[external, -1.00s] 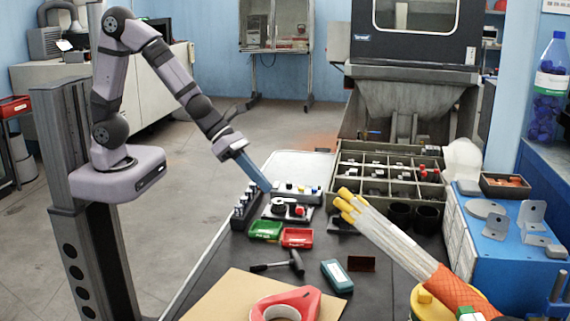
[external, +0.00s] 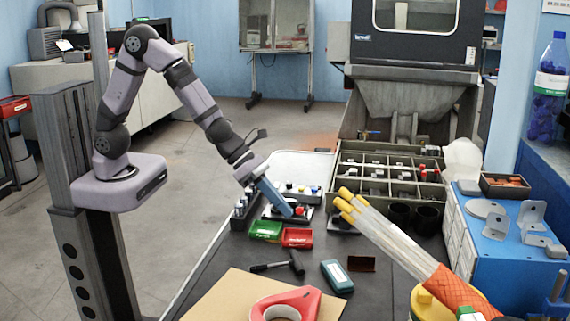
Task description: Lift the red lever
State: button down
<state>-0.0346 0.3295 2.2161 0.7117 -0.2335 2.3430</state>
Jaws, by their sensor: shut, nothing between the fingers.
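A small device (external: 304,218) stands on the bench. The small red part at its right side, which looks like the red lever (external: 301,210), is too small to make out its shape or angle. My gripper (external: 288,211) has long blue fingers pointing down and to the right. They are shut with nothing between them, and their tips appear just left of the red part. I cannot tell whether they touch it. The fingers hide much of the device's middle.
Green (external: 266,229) and red (external: 297,238) bins sit in front of the device. A rack of dark posts (external: 240,212) is to its left, and a strip with coloured knobs (external: 312,192) is behind. A hammer (external: 296,262) and teal box (external: 337,276) lie nearer.

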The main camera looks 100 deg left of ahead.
aim_at(291, 200)
jog(key=shift+x, duration=0.85)
jog(key=shift+a+r+n+h+p, duration=0.15)
jog(key=shift+r+n+h+p, duration=0.25)
jog(key=shift+p, duration=0.75)
jog(key=shift+a+r+h+p, duration=0.15)
jog(key=shift+r+h+p, duration=0.25)
jog(key=shift+p, duration=0.55)
jog(key=shift+a+r+n+h+p, duration=0.45)
jog(key=shift+h+p, duration=0.35)
jog(key=shift+p, duration=0.45)
jog(key=n+h, duration=0.1)
jog(key=a+n+t+h, duration=0.1)
jog(key=h, duration=0.1)
jog(key=shift+a+r+b, duration=0.2)
jog(key=shift+r+b, duration=0.05)
jog(key=shift+b, duration=0.15)
jog(key=a+n+h+b, duration=0.1)
jog(key=b, duration=0.1)
jog(key=a+n+t+h+b, duration=0.1)
jog(key=h+b, duration=0.1)
jog(key=shift+a+r, duration=0.1)
jog(key=shift+r, duration=0.25)
jog(key=shift+a+r+b, duration=0.15)
jog(key=shift+a+b, duration=0.15)
jog(key=shift+b, duration=0.05)
jog(key=shift+r, duration=0.1)
